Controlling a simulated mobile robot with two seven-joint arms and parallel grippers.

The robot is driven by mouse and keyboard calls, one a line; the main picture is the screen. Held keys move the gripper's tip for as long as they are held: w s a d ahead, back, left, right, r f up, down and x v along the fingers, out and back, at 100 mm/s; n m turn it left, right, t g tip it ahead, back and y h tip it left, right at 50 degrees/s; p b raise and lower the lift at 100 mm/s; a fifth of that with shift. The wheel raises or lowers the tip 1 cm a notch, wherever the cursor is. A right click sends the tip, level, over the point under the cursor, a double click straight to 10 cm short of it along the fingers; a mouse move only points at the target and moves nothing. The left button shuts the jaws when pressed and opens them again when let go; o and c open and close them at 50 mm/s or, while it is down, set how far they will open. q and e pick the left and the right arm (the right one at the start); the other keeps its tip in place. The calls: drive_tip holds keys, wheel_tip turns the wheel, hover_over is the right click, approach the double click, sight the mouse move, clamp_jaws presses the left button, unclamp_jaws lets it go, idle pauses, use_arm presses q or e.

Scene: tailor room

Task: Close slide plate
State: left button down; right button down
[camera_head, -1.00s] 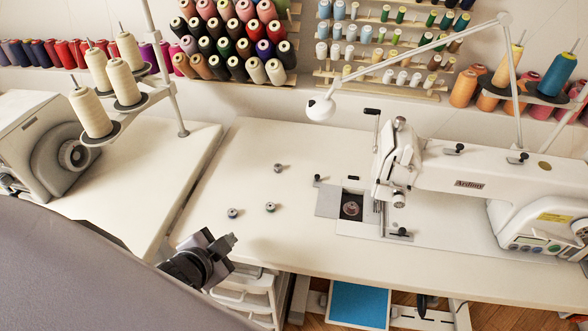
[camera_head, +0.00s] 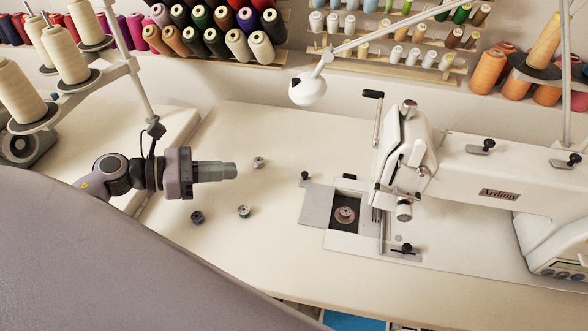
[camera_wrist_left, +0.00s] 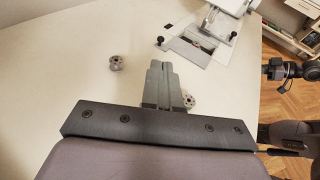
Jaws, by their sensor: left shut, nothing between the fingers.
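The slide plate (camera_head: 316,207) is a flat grey metal plate in the sewing machine's bed. It sits left of a square opening, which is uncovered and shows a round metal bobbin part (camera_head: 345,214). A black knob (camera_head: 305,176) stands at the plate's far left corner. My left gripper (camera_head: 236,171) is shut and empty above the table, left of the plate and apart from it, fingers pointing right. In the left wrist view its fingers (camera_wrist_left: 157,66) point towards the plate (camera_wrist_left: 183,47) and knob (camera_wrist_left: 160,40). A dark part like my right gripper (camera_wrist_left: 278,70) shows at the right edge, its jaws unclear.
Loose bobbins lie on the table near my left gripper: one behind (camera_head: 258,162), two in front (camera_head: 244,211) (camera_head: 197,217). The machine head (camera_head: 403,150) rises right of the opening. A lamp (camera_head: 308,91) hangs behind. The table between gripper and plate is clear.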

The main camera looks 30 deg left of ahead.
use_arm(q)
drive_tip(key=shift+f+m+g, duration=0.3)
drive_tip(key=shift+m, duration=0.2)
drive_tip(key=p, duration=0.2)
approach(318, 188)
drive_tip(key=w, duration=0.4)
drive_tip(key=shift+a+r, duration=0.2)
drive_tip(key=shift+r, duration=0.15)
drive_tip(key=shift+x, duration=0.8)
use_arm(e)
drive_tip(key=shift+d+r, duration=0.25)
drive_tip(key=shift+r, duration=0.2)
use_arm(q)
drive_tip(key=shift+f, duration=0.1)
drive_tip(key=d, duration=0.2)
drive_tip(key=w+d, duration=0.1)
drive_tip(key=d, duration=0.2)
drive_tip(key=shift+w+d+p, duration=0.2)
drive_tip(key=shift+d+p, duration=0.1)
drive_tip(key=shift+p, duration=0.1)
drive_tip(key=shift+d, duration=0.4)
use_arm(e)
drive_tip(key=shift+s+r, duration=0.25)
drive_tip(key=shift+r, duration=0.05)
use_arm(q)
drive_tip(key=shift+d, duration=0.1)
